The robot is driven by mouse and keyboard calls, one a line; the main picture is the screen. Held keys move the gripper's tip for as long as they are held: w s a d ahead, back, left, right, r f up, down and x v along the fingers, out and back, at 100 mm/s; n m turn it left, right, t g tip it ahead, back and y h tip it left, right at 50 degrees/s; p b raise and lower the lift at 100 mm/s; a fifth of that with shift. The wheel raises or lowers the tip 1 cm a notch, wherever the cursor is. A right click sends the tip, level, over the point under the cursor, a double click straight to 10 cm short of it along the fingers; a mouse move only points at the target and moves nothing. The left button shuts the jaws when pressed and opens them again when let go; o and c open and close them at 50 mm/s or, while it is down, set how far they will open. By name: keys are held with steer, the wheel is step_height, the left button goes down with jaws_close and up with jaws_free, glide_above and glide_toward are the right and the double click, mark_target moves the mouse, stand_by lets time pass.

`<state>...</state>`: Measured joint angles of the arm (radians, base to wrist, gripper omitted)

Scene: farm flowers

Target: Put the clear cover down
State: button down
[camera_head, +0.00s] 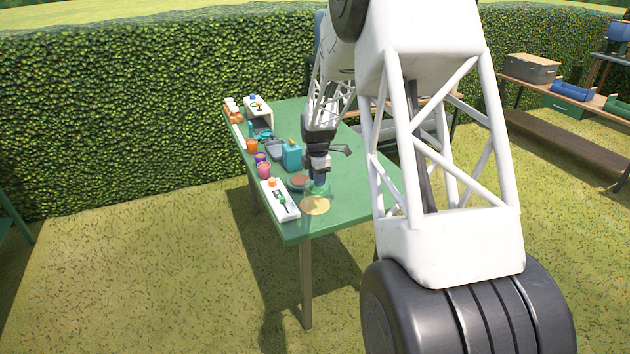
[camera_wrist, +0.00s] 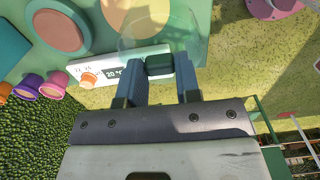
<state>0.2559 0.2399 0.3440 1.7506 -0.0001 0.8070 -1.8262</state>
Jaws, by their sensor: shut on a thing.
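My gripper (camera_head: 318,180) is low over the near end of the green table. In the wrist view its two blue fingers (camera_wrist: 160,72) are shut on a dark green knob. The clear cover (camera_wrist: 182,32) extends from this knob as a faint see-through round shape; it is a pale green tint under my gripper in the head view (camera_head: 318,190). A tan disc (camera_head: 315,206) lies close by and partly shows through the cover in the wrist view (camera_wrist: 133,14). I cannot tell whether the cover's rim touches anything.
A white panel (camera_head: 279,199) with an orange knob lies left of the tan disc. A brown round disc (camera_head: 299,181), a teal box (camera_head: 292,155) and several small coloured pots (camera_head: 264,170) stand nearby. The table (camera_head: 345,214) has free room at its near right.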

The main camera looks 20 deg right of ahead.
steer(key=shift+w+d+f, duration=0.1)
steer(key=shift+w+d, duration=0.15)
steer(key=shift+w, duration=0.75)
steer(key=shift+w+d+f, duration=0.1)
steer(key=shift+w+d, duration=0.1)
steer(key=shift+w, duration=0.75)
steer(key=shift+f, duration=0.1)
steer(key=shift+f, duration=1.65)
steer(key=shift+f, duration=0.15)
steer(key=c, duration=0.8)
jaws_free()
step_height(320, 180, up, 12)
steer(key=shift+r, duration=0.15)
